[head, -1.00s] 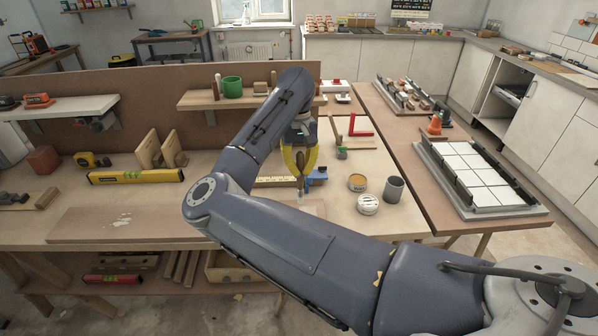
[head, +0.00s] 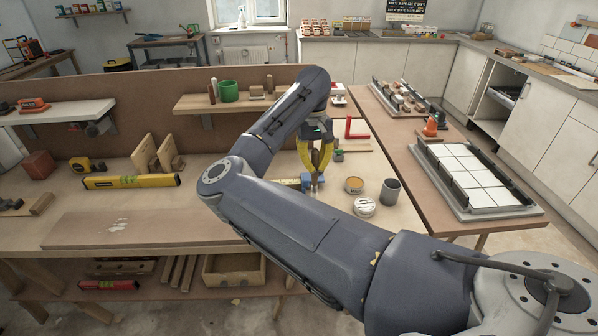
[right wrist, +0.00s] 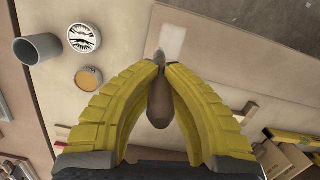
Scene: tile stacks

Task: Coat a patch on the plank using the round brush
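My right gripper (head: 316,172) has its yellow fingers closed around the brown handle of the round brush (right wrist: 158,105), which points down. In the right wrist view, the gripper (right wrist: 160,68) holds it over a pale plank (right wrist: 205,62) with a whitish rectangular patch (right wrist: 173,42). The brush tip shows near the patch's lower left corner; I cannot tell whether it touches. An open tin with yellowish contents (head: 354,185) stands right of the gripper. My left gripper is not in view.
A round white-topped tin (head: 364,207) and a grey cup (head: 390,191) stand near the yellowish tin. A brown board (head: 150,229) with white smears lies at the front left. A yellow level (head: 130,181) lies behind it.

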